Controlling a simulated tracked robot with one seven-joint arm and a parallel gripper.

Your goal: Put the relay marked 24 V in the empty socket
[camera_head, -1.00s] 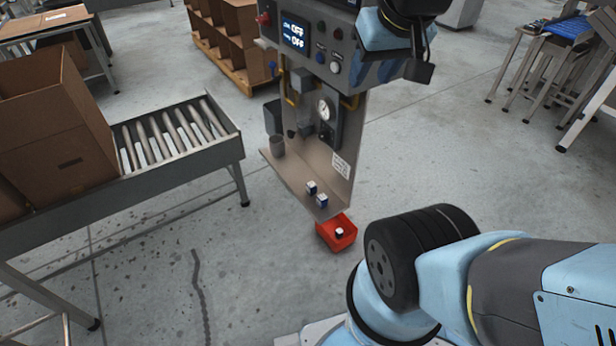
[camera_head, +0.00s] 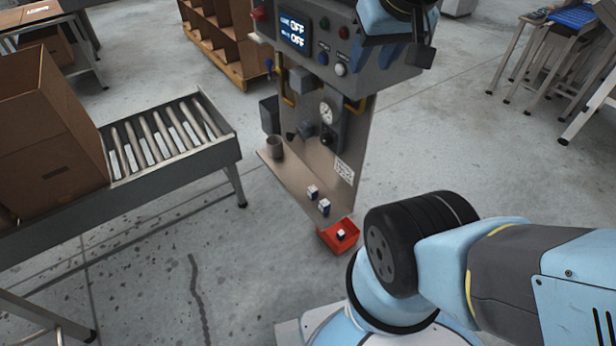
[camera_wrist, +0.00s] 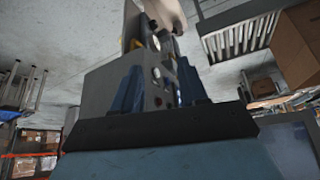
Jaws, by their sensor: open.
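A third small dark block with a white top (camera_head: 341,234) lies in the red bin (camera_head: 325,238) at the shelf's front end. Their markings are too small to read. I cannot make out an empty socket. My gripper (camera_wrist: 160,78) is open, its two blue fingers apart with nothing seen held between them. In the head view it is high at the top right, by the machine's control panel, well above the shelf and blocks.
The control panel (camera_head: 292,33) has a display reading OFF, and knobs. A gauge (camera_head: 326,112) and a grey cup (camera_head: 275,148) are below it. A roller conveyor (camera_head: 160,142) with a cardboard box (camera_head: 50,130) stands left.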

